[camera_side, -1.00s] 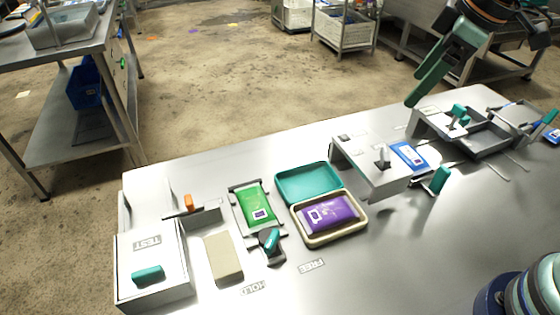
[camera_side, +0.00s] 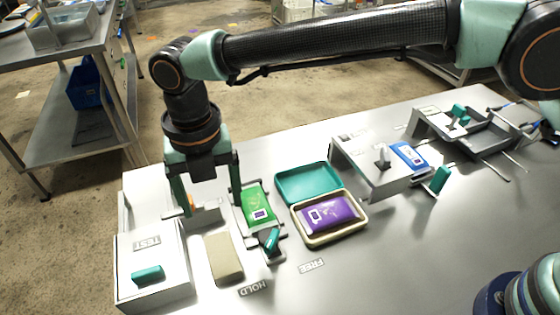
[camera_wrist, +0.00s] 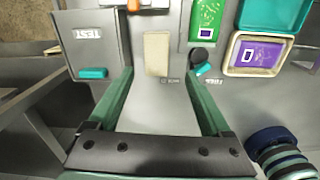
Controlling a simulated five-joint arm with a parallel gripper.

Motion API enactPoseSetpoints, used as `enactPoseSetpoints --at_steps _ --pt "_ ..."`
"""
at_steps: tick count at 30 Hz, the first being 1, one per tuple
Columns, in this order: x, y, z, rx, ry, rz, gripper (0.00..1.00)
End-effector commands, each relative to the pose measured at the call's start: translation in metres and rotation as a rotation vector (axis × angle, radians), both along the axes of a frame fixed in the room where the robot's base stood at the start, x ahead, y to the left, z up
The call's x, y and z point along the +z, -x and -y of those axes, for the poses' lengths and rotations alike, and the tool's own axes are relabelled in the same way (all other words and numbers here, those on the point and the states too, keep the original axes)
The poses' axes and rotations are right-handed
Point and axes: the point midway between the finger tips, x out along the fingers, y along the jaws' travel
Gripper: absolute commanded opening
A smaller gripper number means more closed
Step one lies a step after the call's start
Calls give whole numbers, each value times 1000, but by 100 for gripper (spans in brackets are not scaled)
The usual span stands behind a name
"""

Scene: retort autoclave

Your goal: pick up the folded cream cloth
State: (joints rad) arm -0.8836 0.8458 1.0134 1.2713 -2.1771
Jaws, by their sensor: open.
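The folded cream cloth (camera_side: 223,257) is a flat beige rectangle on the steel table, between the white TEST box and the green pouch's holder. My gripper (camera_side: 212,206) is open and empty, pointing down, with its fingers spread wide. In the side view its fingertips show above and behind the cloth, not touching it. In the wrist view the cloth (camera_wrist: 157,54) lies fully visible beyond the fingertips, roughly centred between the two fingers of my gripper (camera_wrist: 159,78).
The TEST box (camera_side: 150,262) stands left of the cloth, with an orange-handled bracket (camera_side: 207,215) behind. The green pouch (camera_side: 256,204) and a teal-handled clamp (camera_side: 271,240) are close on the right. A cream-rimmed case (camera_side: 334,236) holds a purple pouch. The table in front is clear.

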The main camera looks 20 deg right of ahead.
Motion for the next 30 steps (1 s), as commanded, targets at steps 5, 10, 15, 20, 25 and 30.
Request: enactPoseSetpoints --at_steps 5,10,15,20,25,30 --pt "-16 8 -11 85 11 -8 82" --pt "-43 8 -10 85 13 -9 82" --pt "-69 7 -10 83 12 -9 82" --pt "-79 7 -10 82 9 -7 82" --pt "-97 7 -9 81 11 -8 82" --pt "-121 6 -8 81 12 -9 82"
